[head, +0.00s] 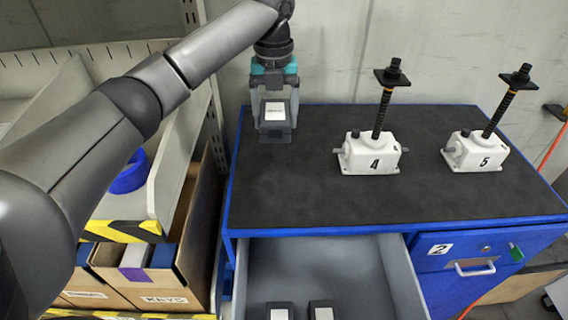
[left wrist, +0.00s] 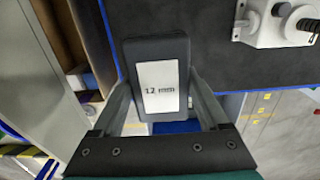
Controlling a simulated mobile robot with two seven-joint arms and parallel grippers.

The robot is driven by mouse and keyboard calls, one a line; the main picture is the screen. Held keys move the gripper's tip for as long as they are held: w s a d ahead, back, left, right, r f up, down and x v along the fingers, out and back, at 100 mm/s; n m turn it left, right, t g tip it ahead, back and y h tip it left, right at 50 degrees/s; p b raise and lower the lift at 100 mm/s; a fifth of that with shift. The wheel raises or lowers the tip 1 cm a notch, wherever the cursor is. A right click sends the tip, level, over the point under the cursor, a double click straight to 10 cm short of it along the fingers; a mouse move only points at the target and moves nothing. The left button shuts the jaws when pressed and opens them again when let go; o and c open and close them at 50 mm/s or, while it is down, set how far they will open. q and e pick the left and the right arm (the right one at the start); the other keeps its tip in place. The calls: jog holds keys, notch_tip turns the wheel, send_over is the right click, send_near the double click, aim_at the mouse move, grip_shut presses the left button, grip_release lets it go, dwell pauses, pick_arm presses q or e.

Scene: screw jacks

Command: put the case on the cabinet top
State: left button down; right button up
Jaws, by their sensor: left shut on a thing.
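The case (head: 274,112) is a dark grey box with a white label, near the back left corner of the black cabinet top (head: 290,185). My right gripper is not in view.
Two white screw jacks, 4 (head: 368,155) and 5 (head: 476,153), stand on the right half of the top. An open drawer (head: 385,275) below holds two similar cases (head: 322,311). Shelving with boxes (head: 155,280) stands at left. The top's front left is clear.

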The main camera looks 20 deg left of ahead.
aim_at(277, 176)
pick_arm(q)
notch_tip(277, 176, down, 14)
jog(key=shift+f, duration=0.25)
dwell(0.3)
jog(key=shift+f, duration=0.2)
grip_release()
notch_tip(277, 176, up, 12)
jog(key=shift+r, duration=0.2)
dwell(0.3)
